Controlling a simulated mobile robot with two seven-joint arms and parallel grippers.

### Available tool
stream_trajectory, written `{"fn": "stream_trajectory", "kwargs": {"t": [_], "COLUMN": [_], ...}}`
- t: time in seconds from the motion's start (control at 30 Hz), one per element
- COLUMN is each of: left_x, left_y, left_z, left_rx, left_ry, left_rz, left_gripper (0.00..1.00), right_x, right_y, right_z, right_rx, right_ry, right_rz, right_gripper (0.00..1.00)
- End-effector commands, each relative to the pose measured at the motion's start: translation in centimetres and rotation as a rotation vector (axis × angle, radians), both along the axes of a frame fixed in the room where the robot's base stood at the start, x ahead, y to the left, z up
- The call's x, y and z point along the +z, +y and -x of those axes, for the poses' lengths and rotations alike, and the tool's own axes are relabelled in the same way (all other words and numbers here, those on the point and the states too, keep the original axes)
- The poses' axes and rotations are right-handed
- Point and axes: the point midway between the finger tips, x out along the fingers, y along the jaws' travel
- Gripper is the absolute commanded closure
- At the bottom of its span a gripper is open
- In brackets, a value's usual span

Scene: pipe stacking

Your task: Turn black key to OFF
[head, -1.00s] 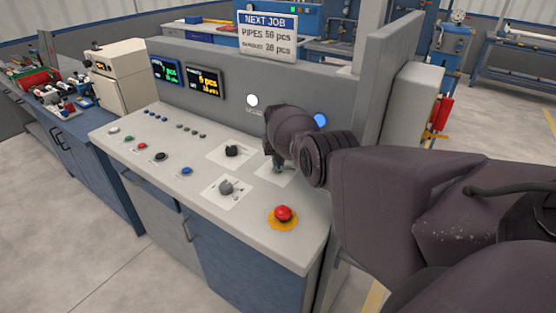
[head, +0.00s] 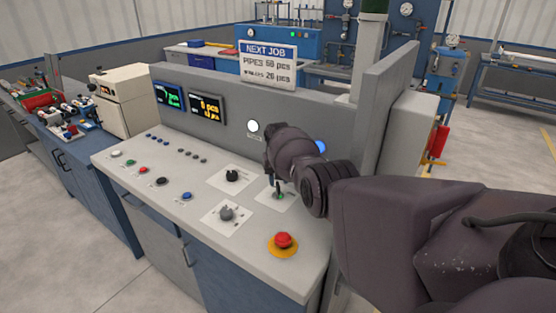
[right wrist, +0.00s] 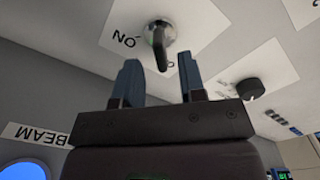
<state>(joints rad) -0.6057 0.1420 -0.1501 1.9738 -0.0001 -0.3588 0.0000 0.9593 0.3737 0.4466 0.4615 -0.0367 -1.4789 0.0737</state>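The black key (right wrist: 159,48) sits in a round silver lock on a white plate (right wrist: 205,25) with an upside-down ON label to its left. Part of another label, starting with O, shows beside the key; the rest is hidden. The key also shows in the head view (head: 279,191), on the right part of the sloped panel. My right gripper (right wrist: 159,75) has two blue-grey fingers spread apart. The key points toward the gap between them, with no visible contact. In the head view the right gripper (head: 271,165) is just above the key. My left gripper is not in view.
A black knob (head: 232,175) and a grey knob (head: 226,213) are on nearby plates. A red emergency button (head: 283,240) is at the panel's front right. Several small buttons are at the left. The upright back wall (head: 215,127) stands close behind, with a lit blue lamp (head: 321,147).

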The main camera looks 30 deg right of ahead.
Motion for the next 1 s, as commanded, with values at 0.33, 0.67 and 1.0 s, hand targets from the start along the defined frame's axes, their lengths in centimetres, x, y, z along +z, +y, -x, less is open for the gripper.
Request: {"fn": "stream_trajectory", "kwargs": {"t": [0.33,0.67,1.0], "left_x": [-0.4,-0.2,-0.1], "left_y": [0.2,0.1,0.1], "left_z": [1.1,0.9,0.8], "left_rx": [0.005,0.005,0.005], "left_ry": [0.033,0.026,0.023], "left_rz": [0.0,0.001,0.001], "left_gripper": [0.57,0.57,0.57], "right_x": [5.2,7.8,7.9], "right_y": [0.0,0.0,0.0], "right_z": [0.0,0.0,0.0], "right_rx": [0.001,0.001,0.001], "right_ry": [-0.002,0.0,0.0], "right_rz": [0.0,0.0,-0.001], "right_gripper": [0.63,0.63,0.63]}}
